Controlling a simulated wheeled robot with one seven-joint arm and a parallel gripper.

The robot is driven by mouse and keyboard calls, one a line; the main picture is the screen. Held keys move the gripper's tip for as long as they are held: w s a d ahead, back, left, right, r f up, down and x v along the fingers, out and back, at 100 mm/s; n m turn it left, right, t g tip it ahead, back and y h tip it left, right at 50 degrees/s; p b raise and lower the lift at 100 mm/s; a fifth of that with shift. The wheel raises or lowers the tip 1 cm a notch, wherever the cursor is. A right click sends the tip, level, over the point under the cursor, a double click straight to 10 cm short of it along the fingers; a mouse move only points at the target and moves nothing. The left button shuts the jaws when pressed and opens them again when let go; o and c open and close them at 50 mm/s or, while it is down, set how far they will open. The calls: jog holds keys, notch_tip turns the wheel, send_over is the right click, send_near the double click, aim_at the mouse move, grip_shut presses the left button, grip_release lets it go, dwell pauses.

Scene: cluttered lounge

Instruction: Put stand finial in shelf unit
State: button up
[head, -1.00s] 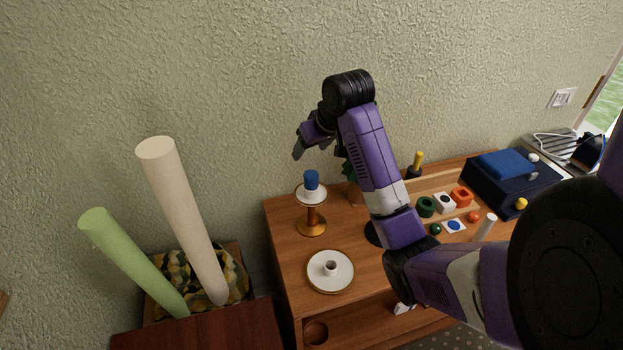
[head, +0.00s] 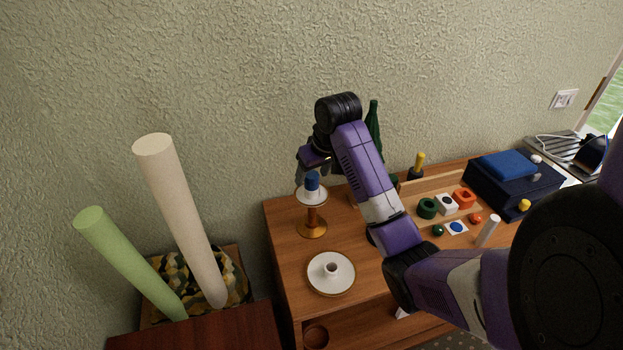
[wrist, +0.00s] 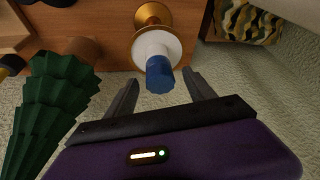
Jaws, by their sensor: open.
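The blue stand finial (head: 312,182) sits upright on the white dish at the top of an amber stand (head: 312,222). The finial also shows in the wrist view (wrist: 159,75), blue with a white base. My gripper (head: 310,172) is just above and around the top of the finial in the head view. In the wrist view my gripper (wrist: 160,80) has its fingers spread, one on each side of the finial, apart from it. The wooden shelf unit (head: 288,245) carries the stand on its top; an open compartment shows below its front edge.
A white plate (head: 330,285) lies in front of the stand. A brown bowl (head: 316,335) sits in the lower compartment. A green bottle (head: 373,125) stands behind my arm. Several small pieces and a dark blue box (head: 505,190) are at the right. Tall cream and green rolls stand left.

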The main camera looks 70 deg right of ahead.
aim_at(312, 174)
jog(key=shift+w+d+f, duration=0.1)
jog(key=shift+w+f, duration=0.05)
jog(key=shift+f, duration=0.35)
grip_shut()
jog(key=shift+r, duration=0.15)
notch_tip(312, 174, up, 20)
jog(key=p, duration=0.4)
jog(key=shift+f, duration=0.2)
